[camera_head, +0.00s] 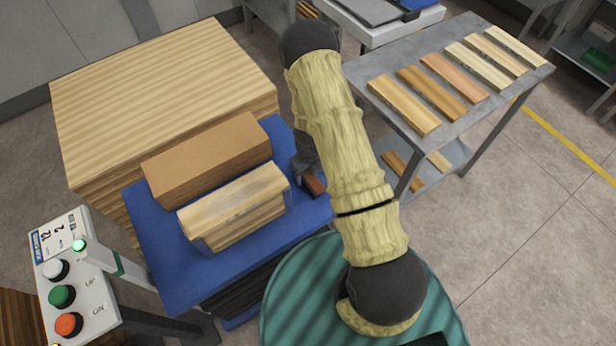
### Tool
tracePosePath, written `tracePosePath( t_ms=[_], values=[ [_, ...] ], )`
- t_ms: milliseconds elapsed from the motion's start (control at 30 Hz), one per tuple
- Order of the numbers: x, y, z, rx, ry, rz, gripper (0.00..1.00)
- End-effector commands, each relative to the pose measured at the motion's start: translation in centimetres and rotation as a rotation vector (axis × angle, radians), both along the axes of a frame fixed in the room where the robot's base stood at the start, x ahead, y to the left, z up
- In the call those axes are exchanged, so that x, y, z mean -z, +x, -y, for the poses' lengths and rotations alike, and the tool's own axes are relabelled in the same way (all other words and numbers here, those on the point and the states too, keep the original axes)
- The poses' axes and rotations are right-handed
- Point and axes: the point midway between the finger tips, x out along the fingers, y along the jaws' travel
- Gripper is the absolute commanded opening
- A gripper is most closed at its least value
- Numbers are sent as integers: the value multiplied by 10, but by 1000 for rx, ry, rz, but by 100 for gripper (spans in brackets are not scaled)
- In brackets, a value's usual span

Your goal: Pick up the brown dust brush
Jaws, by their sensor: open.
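A small brown piece (314,185), which looks like part of the brown dust brush, lies at the right edge of the blue lift table, beside a wrapped stack of boards. My arm hides part of that area, so I cannot make out the whole brush. My gripper (303,174) shows only in part as a dark shape left of my yellow-sleeved arm. It points down just above or beside the brown piece, its jaws open. I cannot tell whether the brown piece sits between the fingers.
The blue table (160,265) carries a brown block (207,158) and the wrapped board stack (235,207), close left of my gripper. A large wood stack (160,85) stands behind. A grey table (385,62) with several boards is at right. A button panel (68,270) stands front left.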

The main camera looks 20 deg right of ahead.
Motion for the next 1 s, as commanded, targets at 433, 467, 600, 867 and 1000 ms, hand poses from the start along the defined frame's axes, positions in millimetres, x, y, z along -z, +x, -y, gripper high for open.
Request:
tracePosePath(
  t_ms=[433, 467, 600, 867, 1000],
  values=[
    [12, 0, 0, -1, 1, 1, 64],
    [12, 0, 0, -1, 1, 1, 64],
    [12, 0, 0, -1, 1, 0, 64],
    [12, 0, 0, -1, 1, 0, 28],
    [11, 0, 0, -1, 1, 0, 13]
  ],
)
